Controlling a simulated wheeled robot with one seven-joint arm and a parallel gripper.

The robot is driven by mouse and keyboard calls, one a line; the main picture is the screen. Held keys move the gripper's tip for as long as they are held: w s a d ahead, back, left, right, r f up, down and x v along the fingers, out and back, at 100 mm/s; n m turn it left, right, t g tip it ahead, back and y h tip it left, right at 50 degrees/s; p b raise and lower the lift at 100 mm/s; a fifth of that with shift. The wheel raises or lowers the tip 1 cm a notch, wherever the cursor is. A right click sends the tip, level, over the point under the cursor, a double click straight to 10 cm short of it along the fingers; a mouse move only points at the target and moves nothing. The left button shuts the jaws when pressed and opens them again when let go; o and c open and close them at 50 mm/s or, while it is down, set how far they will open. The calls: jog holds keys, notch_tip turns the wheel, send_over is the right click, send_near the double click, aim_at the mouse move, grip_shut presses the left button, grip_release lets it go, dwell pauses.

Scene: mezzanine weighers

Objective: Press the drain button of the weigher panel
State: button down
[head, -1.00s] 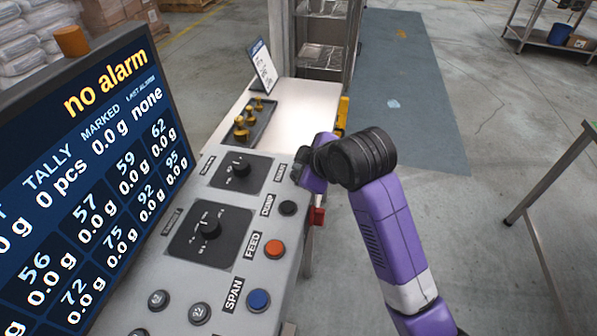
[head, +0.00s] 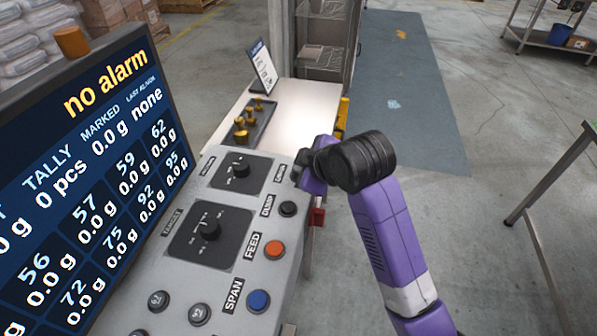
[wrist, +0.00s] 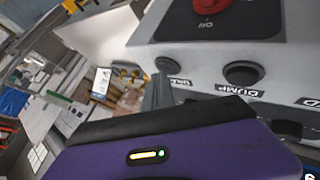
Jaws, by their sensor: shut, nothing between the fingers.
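The grey weigher panel (head: 255,200) slopes beside the screen in the head view. A small label (head: 279,174), too small to read surely, sits at its far right corner, above the dump button. The button beside that label is hidden by my gripper (head: 304,168) in the head view. In the wrist view a dark round button (wrist: 165,65), with a partly covered label, shows left of the dump button (wrist: 243,73). My gripper is shut and empty. Its grey fingertips (wrist: 160,92) appear just below that button in the wrist view; contact cannot be told.
Close by on the panel are the dump button (head: 288,208), an orange feed button (head: 275,249), a blue span button (head: 258,300) and two black dials. The screen (head: 90,185) reads "no alarm". A tray (head: 258,128) of brass weights stands behind.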

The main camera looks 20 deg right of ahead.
jog(key=shift+r+p, duration=0.75)
notch_tip(320, 180, up, 5)
jog(key=p, duration=0.5)
jog(key=shift+r, duration=0.1)
dwell(0.6)
